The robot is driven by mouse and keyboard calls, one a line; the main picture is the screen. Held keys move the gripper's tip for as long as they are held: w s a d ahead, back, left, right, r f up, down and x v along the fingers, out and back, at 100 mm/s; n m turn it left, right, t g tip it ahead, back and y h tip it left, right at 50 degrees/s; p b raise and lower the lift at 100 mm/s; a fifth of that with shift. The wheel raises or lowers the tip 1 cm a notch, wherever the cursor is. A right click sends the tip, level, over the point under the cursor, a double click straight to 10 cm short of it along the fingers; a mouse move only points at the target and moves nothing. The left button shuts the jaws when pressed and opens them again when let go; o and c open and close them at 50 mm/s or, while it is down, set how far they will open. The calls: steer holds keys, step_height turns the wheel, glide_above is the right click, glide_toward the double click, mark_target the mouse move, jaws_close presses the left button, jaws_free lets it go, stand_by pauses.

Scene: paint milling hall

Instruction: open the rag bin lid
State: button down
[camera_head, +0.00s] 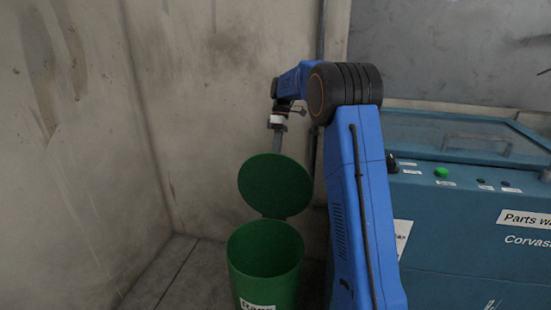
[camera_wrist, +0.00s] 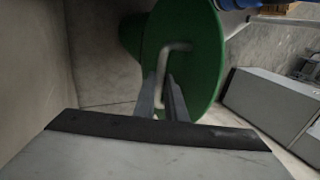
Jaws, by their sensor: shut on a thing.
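The green rag bin (camera_head: 265,262) stands on the floor near the corner, with a partly visible white label on its front. Its round green lid (camera_head: 275,186) is raised at a steep tilt above the back of the rim, and the dark inside of the bin shows. My gripper (camera_head: 276,150) is at the top edge of the lid. In the wrist view the lid (camera_wrist: 205,45) fills the upper middle, with a pale bent handle (camera_wrist: 165,58) on it. The fingers of my gripper (camera_wrist: 163,88) are shut on this handle. The handle is hidden in the head view.
A blue parts washer (camera_head: 460,225) with a green button stands right of the bin, partly behind my arm. Stained walls (camera_head: 75,130) meet in the corner at left. The floor (camera_head: 185,275) left of the bin is clear.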

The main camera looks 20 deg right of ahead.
steer(key=shift+f, duration=0.25)
steer(key=c, duration=1.8)
jaws_free()
steer(key=shift+r, duration=0.1)
step_height(320, 180, up, 10)
